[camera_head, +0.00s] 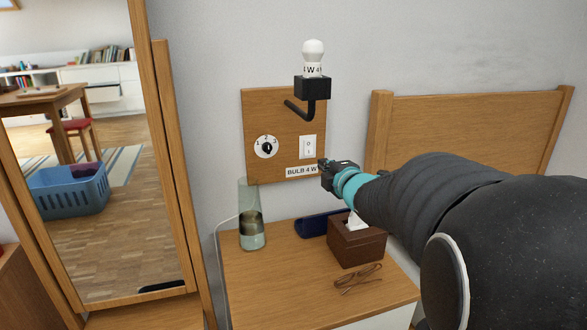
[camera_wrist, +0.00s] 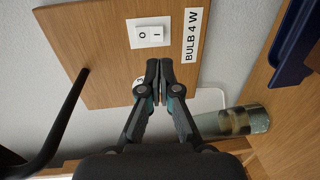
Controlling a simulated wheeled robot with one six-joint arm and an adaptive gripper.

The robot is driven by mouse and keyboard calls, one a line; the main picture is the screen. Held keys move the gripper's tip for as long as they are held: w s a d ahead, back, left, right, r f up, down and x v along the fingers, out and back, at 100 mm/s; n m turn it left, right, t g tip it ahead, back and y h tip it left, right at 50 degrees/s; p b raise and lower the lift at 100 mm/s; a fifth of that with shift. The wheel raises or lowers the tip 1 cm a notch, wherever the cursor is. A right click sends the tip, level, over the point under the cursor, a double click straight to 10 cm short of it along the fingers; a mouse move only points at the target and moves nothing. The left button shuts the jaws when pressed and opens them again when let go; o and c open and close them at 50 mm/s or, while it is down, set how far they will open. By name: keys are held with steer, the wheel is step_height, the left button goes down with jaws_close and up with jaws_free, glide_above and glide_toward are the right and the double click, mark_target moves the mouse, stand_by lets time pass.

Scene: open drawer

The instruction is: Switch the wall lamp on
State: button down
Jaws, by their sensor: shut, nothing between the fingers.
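The wall lamp is a white bulb (camera_head: 313,52) in a black holder (camera_head: 312,88) on a bent black arm. It looks unlit. It is mounted on a wooden wall panel (camera_head: 255,112), which also bears a white rocker switch (camera_head: 308,147) marked O and I, a round dial (camera_head: 266,147) numbered 1 to 3 and a label (camera_head: 302,171) reading "BULB 4 W". My gripper (camera_head: 324,165) is shut and empty, just right of and below the switch in the head view. In the wrist view, the switch (camera_wrist: 152,29) lies just beyond my fingertips (camera_wrist: 159,68), which hide most of the dial.
A mirror (camera_head: 130,240) stands left, a wooden headboard (camera_head: 460,120) right.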

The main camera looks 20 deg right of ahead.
mark_target(309, 154)
steer(key=w, duration=0.6)
steer(key=w+f, duration=0.1)
steer(key=w, duration=0.2)
steer(key=shift+w+f+p, duration=0.1)
steer(key=shift+p, duration=0.25)
